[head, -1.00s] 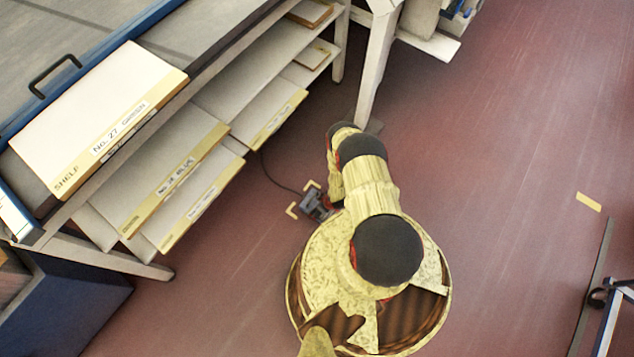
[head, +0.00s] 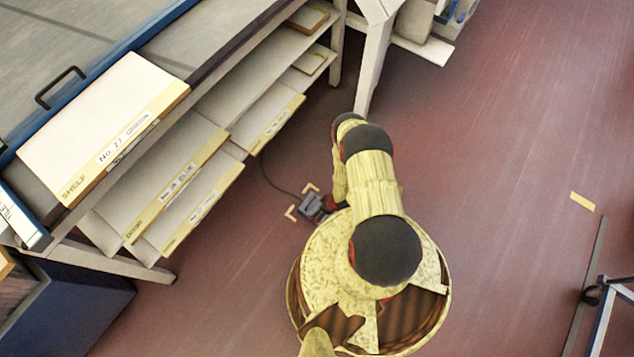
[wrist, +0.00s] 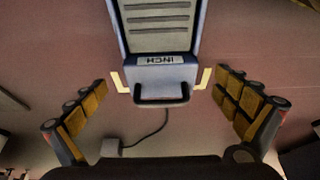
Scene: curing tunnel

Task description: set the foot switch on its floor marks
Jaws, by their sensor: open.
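The foot switch (wrist: 158,30) lies on the floor in the wrist view, a blue-grey pedal with ribs, an "INCH" label and a dark handle bar at its near end. Yellow corner floor marks (wrist: 119,82) show on both sides of that end. In the head view the switch (head: 311,205) is partly hidden by my arm, with two marks (head: 291,213) beside it. My gripper (wrist: 172,105) is open, its fingers spread wide to either side of the handle end and apart from it. The fingertips are hidden in the head view.
A black cable runs from the switch to a small grey box (wrist: 111,147). A rack with labelled shelf boards (head: 180,190) stands to the left. A table leg (head: 372,70) stands beyond the switch. The red floor (head: 500,170) to the right is mostly clear.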

